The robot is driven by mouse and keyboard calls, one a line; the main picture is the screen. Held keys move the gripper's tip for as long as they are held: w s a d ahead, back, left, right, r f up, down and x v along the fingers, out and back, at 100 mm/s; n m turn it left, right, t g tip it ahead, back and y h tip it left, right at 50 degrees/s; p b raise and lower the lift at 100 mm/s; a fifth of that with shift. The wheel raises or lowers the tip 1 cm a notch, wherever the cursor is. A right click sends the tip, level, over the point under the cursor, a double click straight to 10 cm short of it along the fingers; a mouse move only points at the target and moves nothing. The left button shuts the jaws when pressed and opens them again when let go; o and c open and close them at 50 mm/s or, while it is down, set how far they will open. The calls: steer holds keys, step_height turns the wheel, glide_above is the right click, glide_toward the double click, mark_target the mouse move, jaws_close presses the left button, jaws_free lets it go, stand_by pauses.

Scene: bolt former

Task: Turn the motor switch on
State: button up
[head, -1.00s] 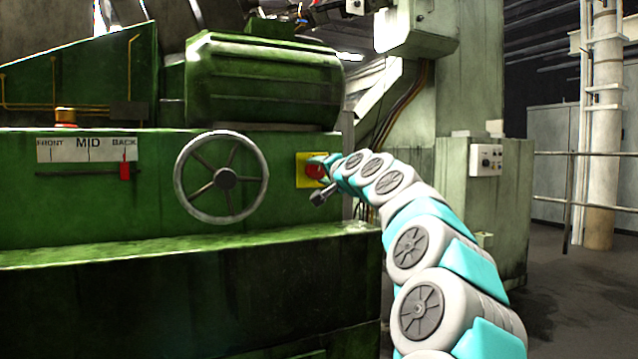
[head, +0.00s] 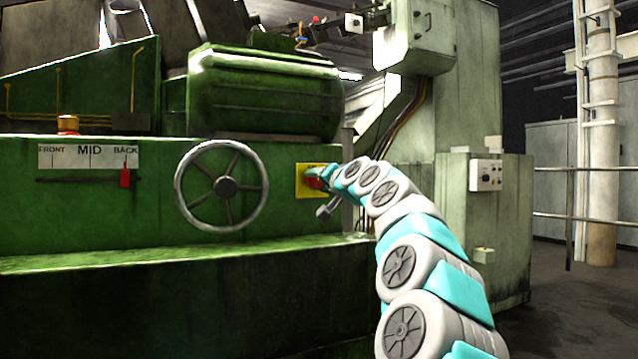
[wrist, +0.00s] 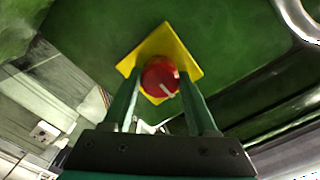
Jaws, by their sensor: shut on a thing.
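The motor switch is a red round knob (wrist: 160,78) with a white mark, on a yellow plate (wrist: 178,48) on the green machine. In the wrist view the knob sits between the two fingers of my gripper (wrist: 162,92), which is shut on it. The white mark runs at a slant toward the lower right of the knob. In the head view the yellow plate (head: 302,181) is right of the handwheel, and my gripper (head: 318,175) reaches it from the right, hiding part of the red knob.
A large handwheel (head: 224,185) stands just left of the switch. A red slider (head: 125,178) is at BACK on the FRONT-MID-BACK scale. A grey control box (head: 486,175) is on the column at right. A railing (head: 590,215) stands at far right.

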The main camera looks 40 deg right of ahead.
steer(key=o, duration=1.4)
steer(key=shift+c, duration=0.2)
steer(key=shift+s, duration=0.1)
steer(key=v, duration=0.7)
steer(key=shift+s, duration=0.3)
